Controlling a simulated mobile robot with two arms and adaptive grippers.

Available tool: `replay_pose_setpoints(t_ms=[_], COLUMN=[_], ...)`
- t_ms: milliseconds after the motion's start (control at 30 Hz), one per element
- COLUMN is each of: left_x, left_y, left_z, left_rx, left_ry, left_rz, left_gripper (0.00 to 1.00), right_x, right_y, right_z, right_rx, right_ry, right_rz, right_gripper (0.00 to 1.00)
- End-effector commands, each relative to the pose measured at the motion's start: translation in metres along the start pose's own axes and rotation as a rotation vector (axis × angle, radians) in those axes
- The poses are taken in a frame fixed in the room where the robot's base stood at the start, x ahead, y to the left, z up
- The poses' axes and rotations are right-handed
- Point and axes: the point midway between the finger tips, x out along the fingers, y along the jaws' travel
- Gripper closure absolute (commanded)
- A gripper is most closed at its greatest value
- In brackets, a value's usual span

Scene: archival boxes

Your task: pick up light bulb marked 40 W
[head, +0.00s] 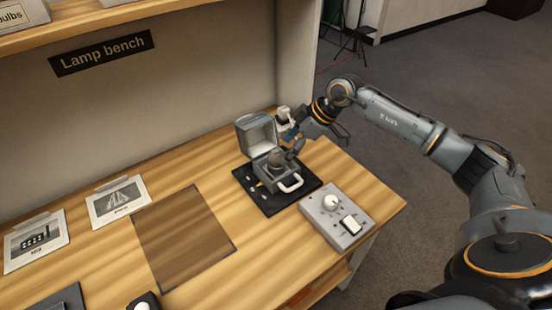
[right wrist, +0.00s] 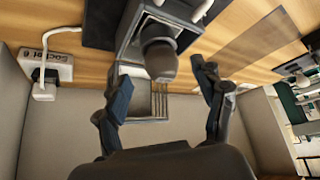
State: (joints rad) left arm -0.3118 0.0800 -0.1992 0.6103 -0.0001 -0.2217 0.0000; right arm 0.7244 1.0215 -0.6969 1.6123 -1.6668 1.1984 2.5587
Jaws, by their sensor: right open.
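A dark, rounded bulb (head: 276,157) sits upright in a small grey case (head: 262,175) with its lid raised, on a black mat (head: 282,205). I cannot read any 40 W marking on it. In the right wrist view the bulb (right wrist: 160,58) shows between and slightly beyond the two fingers of my right gripper (right wrist: 162,84). The fingers are apart and hold nothing. In the head view my right gripper (head: 296,148) is at the case, close above and beside the bulb. Whether a finger touches it cannot be told. My left gripper is not in view.
A grey control box (head: 328,228) with a knob and a switch stands right of the mat. A white socket box (right wrist: 42,68) with a cable is on the back wall side. Picture cards (head: 117,200) and a dark rectangle (head: 185,240) lie left. The raised lid (head: 256,131) stands behind the bulb.

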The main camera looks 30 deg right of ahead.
Motion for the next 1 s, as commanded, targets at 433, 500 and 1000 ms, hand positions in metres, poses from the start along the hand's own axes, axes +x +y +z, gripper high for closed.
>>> replay_pose_setpoints(t_ms=[433,500,1000], left_x=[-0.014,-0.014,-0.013], left_y=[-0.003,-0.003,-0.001], left_z=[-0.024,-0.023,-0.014], left_rx=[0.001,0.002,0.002], left_ry=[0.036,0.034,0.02], left_rz=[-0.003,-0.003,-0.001], left_gripper=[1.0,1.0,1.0], right_x=[0.051,0.053,0.053], right_y=[-0.001,-0.001,-0.001], right_z=[-0.004,-0.004,-0.003], right_rx=[0.001,0.0,0.0], right_ry=[0.0,0.0,0.0], right_rz=[-0.001,-0.001,0.0], right_gripper=[0.31,0.31,0.9])
